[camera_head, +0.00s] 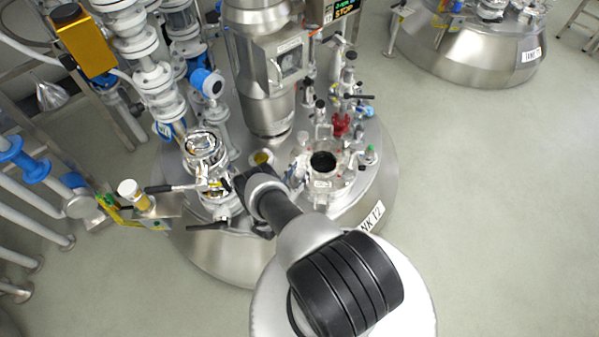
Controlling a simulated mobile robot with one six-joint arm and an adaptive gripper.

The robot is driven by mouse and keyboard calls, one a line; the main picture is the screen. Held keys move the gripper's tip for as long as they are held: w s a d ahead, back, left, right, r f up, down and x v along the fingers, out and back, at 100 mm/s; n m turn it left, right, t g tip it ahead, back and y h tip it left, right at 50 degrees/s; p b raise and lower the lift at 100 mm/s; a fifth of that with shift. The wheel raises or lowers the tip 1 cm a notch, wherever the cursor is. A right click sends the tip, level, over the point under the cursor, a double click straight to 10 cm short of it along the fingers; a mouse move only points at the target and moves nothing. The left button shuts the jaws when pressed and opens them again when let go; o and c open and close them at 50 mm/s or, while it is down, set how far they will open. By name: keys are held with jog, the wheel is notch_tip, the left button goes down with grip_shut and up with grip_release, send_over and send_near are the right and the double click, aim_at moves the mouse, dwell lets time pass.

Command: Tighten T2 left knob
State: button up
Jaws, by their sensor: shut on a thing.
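Tank T2 (225,258) is a domed steel vessel, its white label (371,217) partly behind my arm. On its lid, left of centre, stands a round glass-topped port (203,150) with black-handled clamps around it. My gripper (240,184) reaches in from the lower right to the right side of this port. It is small and dark here, and its fingertips are hard to make out. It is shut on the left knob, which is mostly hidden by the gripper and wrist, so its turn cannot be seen.
An open port with a dark hole (323,162) lies right of my gripper, with red (341,124) and black fittings behind it. A steel column (264,80) rises at the lid's back. Pipes (160,90) crowd the left. The floor at right is clear up to another tank (470,65).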

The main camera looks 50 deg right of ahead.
jog(key=shift+w+d+r+m+g, duration=0.1)
jog(key=shift+w+r+m+g, duration=0.1)
jog(key=shift+m+g, duration=0.15)
jog(key=o, duration=1.1)
jog(key=shift+s+f, duration=0.1)
jog(key=shift+s, duration=0.05)
jog(key=v, duration=1.2)
jog(key=shift+f, duration=0.1)
